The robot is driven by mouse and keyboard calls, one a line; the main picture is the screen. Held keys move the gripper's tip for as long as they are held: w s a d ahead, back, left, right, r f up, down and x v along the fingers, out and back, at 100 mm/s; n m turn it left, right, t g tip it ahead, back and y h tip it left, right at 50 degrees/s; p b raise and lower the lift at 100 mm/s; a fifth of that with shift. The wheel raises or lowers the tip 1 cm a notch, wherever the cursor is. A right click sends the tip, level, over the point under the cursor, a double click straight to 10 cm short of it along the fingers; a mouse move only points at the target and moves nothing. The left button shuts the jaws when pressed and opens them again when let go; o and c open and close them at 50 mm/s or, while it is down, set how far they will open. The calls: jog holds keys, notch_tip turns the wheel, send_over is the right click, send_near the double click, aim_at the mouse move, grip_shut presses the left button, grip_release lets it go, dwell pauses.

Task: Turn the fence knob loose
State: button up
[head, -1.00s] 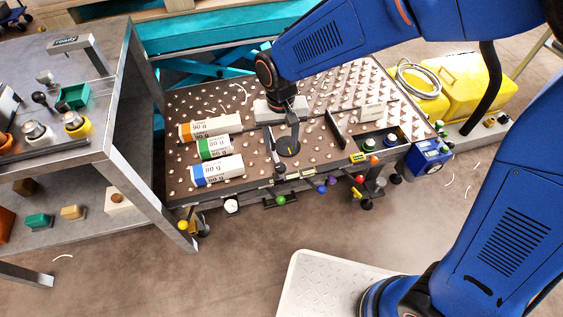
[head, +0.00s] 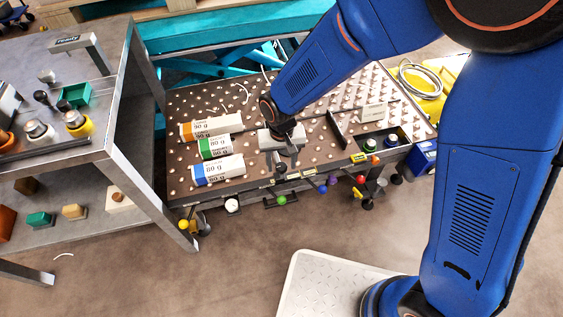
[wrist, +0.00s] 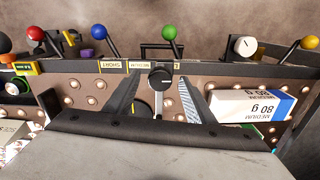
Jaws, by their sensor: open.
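A round black knob (wrist: 160,78) with a white pointer mark sits on the front rail, just beside the MEDIUM label (wrist: 138,65); I take it to be the fence knob. My gripper (wrist: 159,82) is open in the wrist view, one finger on each side of the knob, with gaps visible; I cannot tell whether it is at the knob's depth. In the head view my gripper (head: 284,158) is over the front edge of the ball table (head: 250,95). A dark upright fence plate (head: 336,128) stands on the table to its right.
Three wrapped reams, orange (head: 210,127), green (head: 215,147) and blue (head: 217,170), lie left of my gripper. Levers with coloured balls, such as the green ball (wrist: 169,33), and a white knob (wrist: 245,46) line the front. A steel workbench (head: 130,140) stands at left.

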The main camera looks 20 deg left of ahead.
jog(key=shift+c, duration=0.6)
jog(key=c, duration=1)
jog(key=shift+o, duration=0.2)
jog(key=shift+n, duration=0.4)
jog(key=n, duration=0.7)
jog(key=shift+n, duration=0.3)
jog(key=n, duration=0.8)
jog(key=shift+n, duration=0.3)
